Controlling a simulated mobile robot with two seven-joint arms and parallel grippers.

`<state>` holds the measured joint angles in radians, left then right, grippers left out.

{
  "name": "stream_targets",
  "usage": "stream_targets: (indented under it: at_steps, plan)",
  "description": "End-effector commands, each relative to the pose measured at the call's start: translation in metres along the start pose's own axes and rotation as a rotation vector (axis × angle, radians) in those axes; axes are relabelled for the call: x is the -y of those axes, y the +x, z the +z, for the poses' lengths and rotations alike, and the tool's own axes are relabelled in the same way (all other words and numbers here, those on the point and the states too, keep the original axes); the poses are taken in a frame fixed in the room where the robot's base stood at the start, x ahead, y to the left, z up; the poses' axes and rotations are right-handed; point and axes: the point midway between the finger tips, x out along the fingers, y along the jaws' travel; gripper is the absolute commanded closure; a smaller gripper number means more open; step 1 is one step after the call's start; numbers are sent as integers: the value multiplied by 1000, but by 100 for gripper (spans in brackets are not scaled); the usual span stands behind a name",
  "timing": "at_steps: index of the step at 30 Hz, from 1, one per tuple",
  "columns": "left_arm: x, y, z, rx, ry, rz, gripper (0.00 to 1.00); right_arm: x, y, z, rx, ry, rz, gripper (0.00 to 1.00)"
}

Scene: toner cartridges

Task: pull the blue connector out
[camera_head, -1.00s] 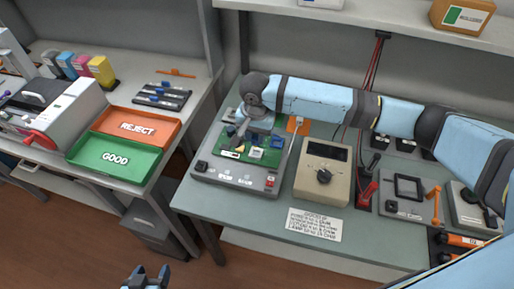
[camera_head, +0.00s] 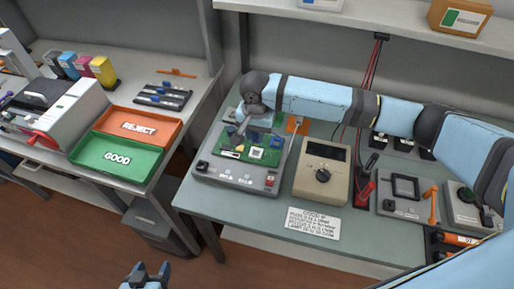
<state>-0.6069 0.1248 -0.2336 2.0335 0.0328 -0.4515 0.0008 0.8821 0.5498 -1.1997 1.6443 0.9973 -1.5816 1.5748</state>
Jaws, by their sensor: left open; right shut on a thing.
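A green circuit board (camera_head: 231,154) sits on a grey test fixture (camera_head: 226,174) on the middle bench. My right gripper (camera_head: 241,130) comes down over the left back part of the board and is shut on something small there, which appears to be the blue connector. The gripper and wrist hide most of it, so I cannot tell whether it is still seated. My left gripper (camera_head: 147,273) is open and empty at the bottom edge of the view, low in front of the benches and far from the board.
A beige meter with a dial (camera_head: 322,174) stands right of the fixture. A printed card (camera_head: 313,223) lies in front of it. An orange REJECT tray (camera_head: 139,126) and a green GOOD tray (camera_head: 117,157) are on the left bench. My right arm spans above the bench's right side.

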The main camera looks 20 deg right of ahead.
Motion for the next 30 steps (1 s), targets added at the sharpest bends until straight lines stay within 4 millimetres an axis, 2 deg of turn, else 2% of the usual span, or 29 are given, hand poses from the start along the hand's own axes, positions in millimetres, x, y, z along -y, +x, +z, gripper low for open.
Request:
stream_targets:
  at_steps: [3, 18, 30]
  plan:
    - [-1, -8, -12, 0, 0, 0, 39, 0, -11, 0, 1, 0, 0, 100]
    - [-3, -30, -43, 0, 0, 0, 39, 0, -37, 0, 1, 0, 0, 100]
    - [-3, -30, -43, 0, 0, 0, 39, 0, -36, 0, 0, 0, 0, 100]
